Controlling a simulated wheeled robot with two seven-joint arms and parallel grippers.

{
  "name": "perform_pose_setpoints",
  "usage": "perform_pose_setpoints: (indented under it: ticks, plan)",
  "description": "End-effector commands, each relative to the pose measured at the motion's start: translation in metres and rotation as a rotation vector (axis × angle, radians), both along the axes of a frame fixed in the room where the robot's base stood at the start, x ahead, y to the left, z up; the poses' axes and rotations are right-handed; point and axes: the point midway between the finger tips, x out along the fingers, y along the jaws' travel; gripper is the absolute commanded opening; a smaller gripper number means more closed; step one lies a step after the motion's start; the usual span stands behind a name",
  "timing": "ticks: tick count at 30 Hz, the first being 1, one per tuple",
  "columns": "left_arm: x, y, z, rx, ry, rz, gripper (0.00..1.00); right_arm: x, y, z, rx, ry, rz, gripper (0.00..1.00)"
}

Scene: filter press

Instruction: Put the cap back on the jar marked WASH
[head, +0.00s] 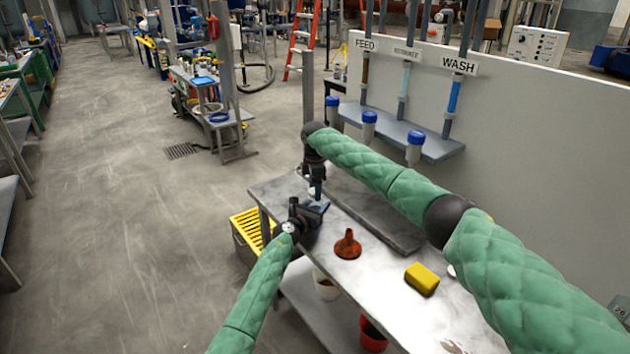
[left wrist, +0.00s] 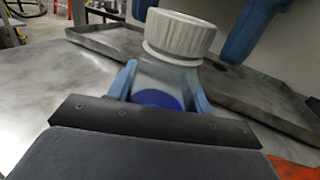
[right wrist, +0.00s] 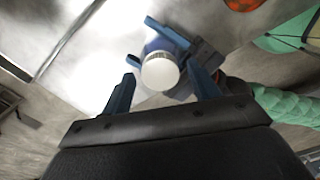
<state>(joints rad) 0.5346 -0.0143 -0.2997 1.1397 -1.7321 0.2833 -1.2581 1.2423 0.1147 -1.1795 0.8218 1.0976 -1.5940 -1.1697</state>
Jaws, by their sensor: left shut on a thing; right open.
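A jar with blue contents (left wrist: 157,98) is held upright in my left gripper (left wrist: 160,75), which is shut on its body. A white ribbed cap (left wrist: 180,36) sits on top of the jar; I cannot tell whether it is tight. No marking on the jar is readable. My right gripper (right wrist: 160,72) is open above the jar. Its fingers are on either side of the round white cap (right wrist: 160,72), apart from it. In the head view my left gripper (head: 308,212) and right gripper (head: 316,188) are close together over the bench's far-left end, largely hiding the jar.
A dark tray (head: 385,225), an orange funnel (head: 347,245) and a yellow sponge (head: 421,278) are on the bench. A yellow crate (head: 247,230) is beside the bench.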

Motion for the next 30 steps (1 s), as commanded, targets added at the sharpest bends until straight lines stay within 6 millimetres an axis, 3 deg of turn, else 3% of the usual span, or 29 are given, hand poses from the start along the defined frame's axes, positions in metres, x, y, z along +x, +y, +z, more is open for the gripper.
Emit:
perform_pose_setpoints:
  ticks: [11,18,19,25,30]
  plan:
    - [0.0,0.0001,-0.0005,0.001,0.001,0.0,0.0,0.0,0.0,-0.0041,0.0,0.0,0.0,0.6]
    - [0.0,0.0001,-0.0005,0.001,0.001,0.0,0.0,0.0,-0.0001,-0.0039,0.0,0.0,0.0,0.15]
    - [0.0,0.0001,-0.0005,0.001,0.001,0.0,0.0,0.0,-0.0001,-0.0039,0.0,0.0,0.0,0.13]
    - [-0.0001,0.0001,-0.0005,0.0,0.0,0.0,0.0,-0.0002,0.0009,-0.0039,0.003,0.001,-0.091,0.12]
    - [-0.0001,0.0,-0.0005,0.001,0.001,0.0,0.0,-0.0004,0.0008,-0.0048,0.002,0.002,-0.34,0.12]
